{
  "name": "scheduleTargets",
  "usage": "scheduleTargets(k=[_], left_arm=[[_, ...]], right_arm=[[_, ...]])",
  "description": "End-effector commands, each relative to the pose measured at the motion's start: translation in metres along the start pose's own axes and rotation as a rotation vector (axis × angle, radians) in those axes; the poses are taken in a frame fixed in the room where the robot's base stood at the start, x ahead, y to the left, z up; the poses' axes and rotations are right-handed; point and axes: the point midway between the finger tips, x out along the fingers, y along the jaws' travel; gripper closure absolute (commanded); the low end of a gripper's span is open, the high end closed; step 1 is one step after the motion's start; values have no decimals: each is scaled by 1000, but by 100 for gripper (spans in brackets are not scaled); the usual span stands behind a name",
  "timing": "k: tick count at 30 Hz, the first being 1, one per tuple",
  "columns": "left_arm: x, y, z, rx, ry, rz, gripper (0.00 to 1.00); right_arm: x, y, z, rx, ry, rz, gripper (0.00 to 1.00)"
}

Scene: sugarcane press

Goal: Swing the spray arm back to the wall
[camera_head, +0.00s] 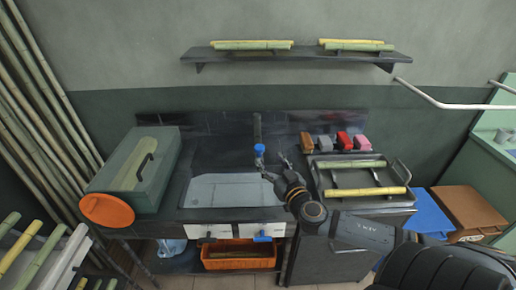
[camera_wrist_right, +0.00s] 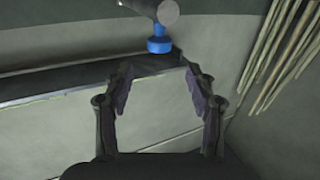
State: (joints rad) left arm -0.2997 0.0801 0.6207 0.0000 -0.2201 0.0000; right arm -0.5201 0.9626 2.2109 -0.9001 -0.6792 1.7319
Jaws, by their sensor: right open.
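The spray arm (camera_head: 257,127) is a dark tube over the back of the sink counter, with a blue nozzle (camera_head: 259,148) at its near end. In the right wrist view the blue nozzle (camera_wrist_right: 159,45) hangs under a grey tube end (camera_wrist_right: 167,13), just beyond my fingertips. My right gripper (camera_head: 272,166) is open and empty, close to the nozzle on its near right side. The nozzle appears between the fingertips (camera_wrist_right: 157,68) in the wrist picture but beyond them; I cannot tell any contact. My left gripper is not in view.
A pale sink basin (camera_head: 235,190) lies below the nozzle. A grey-green lidded box (camera_head: 120,180) stands left, and a tray with cane pieces (camera_head: 395,178) right. Small coloured blocks (camera_head: 325,142) sit behind. A shelf (camera_head: 290,54) and a white bent rail (camera_head: 430,99) project from the wall.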

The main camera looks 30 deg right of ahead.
Motion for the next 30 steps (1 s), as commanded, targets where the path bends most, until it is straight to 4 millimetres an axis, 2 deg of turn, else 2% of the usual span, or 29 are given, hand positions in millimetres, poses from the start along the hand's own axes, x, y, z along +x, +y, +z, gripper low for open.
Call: scheduleTargets(k=[2,6,12,15,26,30], left_arm=[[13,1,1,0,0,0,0],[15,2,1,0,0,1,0],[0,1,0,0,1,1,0],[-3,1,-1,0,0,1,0],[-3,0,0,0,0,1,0],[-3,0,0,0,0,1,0]], right_arm=[[15,0,3,9,9,1,43],[43,0,0,13,9,2,43],[76,1,-4,9,2,4,43],[86,1,-2,5,1,2,43],[91,0,1,2,0,-1,45],[91,0,1,2,0,-1,64]])
